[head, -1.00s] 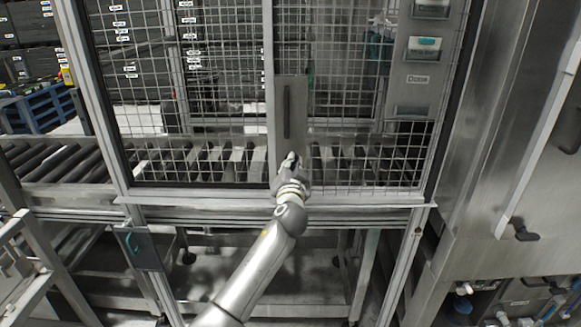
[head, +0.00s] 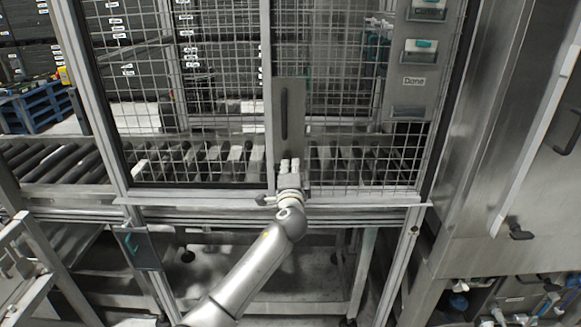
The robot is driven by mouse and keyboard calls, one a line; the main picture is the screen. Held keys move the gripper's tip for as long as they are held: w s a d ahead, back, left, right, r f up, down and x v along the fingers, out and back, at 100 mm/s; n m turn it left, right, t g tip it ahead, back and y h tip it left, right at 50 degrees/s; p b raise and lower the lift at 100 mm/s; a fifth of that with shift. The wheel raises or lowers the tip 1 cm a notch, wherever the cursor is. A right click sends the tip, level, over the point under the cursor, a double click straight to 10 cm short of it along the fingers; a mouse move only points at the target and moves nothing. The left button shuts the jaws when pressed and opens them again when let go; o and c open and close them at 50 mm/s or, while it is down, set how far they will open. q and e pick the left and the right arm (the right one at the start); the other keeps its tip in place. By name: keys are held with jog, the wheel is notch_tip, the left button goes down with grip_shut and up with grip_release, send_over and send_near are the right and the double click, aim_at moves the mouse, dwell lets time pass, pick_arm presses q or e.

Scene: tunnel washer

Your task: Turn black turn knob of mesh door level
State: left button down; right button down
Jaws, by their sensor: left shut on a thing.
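The mesh door (head: 350,95) stands upright in front of the roller conveyor. A grey metal plate on the door carries a long vertical black handle (head: 284,112). My left gripper (head: 289,165) is at the lower end of this plate, below the handle, with its fingers pointing up. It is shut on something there. The black turn knob is hidden behind the gripper, so I cannot see its angle. My right gripper is not in view.
A steel cabinet (head: 480,160) stands to the right. A horizontal frame rail (head: 370,200) runs below the door. Blue pallets (head: 35,108) are at the far left.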

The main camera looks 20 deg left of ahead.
pick_arm(q)
jog(key=shift+m, duration=0.6)
jog(key=shift+f, duration=0.1)
jog(key=c, duration=1.5)
grip_release()
jog(key=shift+d, duration=0.1)
jog(key=v, duration=1.2)
